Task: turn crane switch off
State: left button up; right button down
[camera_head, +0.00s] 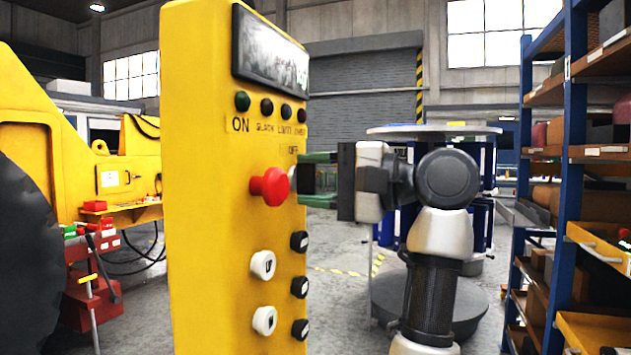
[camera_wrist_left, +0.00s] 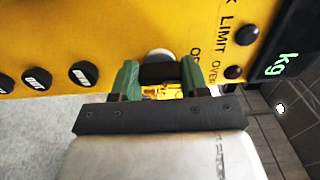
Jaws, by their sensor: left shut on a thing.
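The yellow control panel (camera_head: 225,80) stands upright in the middle of the head view. My left gripper (camera_head: 303,178) is at the panel's right side, just below the OFF label, with its green fingers pointing at the panel face. In the left wrist view the left gripper (camera_wrist_left: 160,75) is shut on the crane switch (camera_wrist_left: 158,73), a black knob with a pale collar, one finger on each side. The knob's turned position cannot be told. In the head view the fingers largely hide it. My right gripper is not in view.
A red mushroom button (camera_head: 270,187) sticks out just left of my fingers. White buttons (camera_head: 263,265) and black buttons (camera_head: 299,242) lie below. A dark display (camera_head: 268,50) is at the top. Blue shelving (camera_head: 575,100) stands at the right. A yellow machine (camera_head: 50,110) is at the left.

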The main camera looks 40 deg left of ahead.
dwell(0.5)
pick_arm(q)
jog(key=o, duration=0.9)
jog(key=shift+a, duration=0.1)
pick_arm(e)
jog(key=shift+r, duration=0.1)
pick_arm(q)
jog(key=shift+p+v, duration=0.35)
jog(key=shift+v, duration=5.1)
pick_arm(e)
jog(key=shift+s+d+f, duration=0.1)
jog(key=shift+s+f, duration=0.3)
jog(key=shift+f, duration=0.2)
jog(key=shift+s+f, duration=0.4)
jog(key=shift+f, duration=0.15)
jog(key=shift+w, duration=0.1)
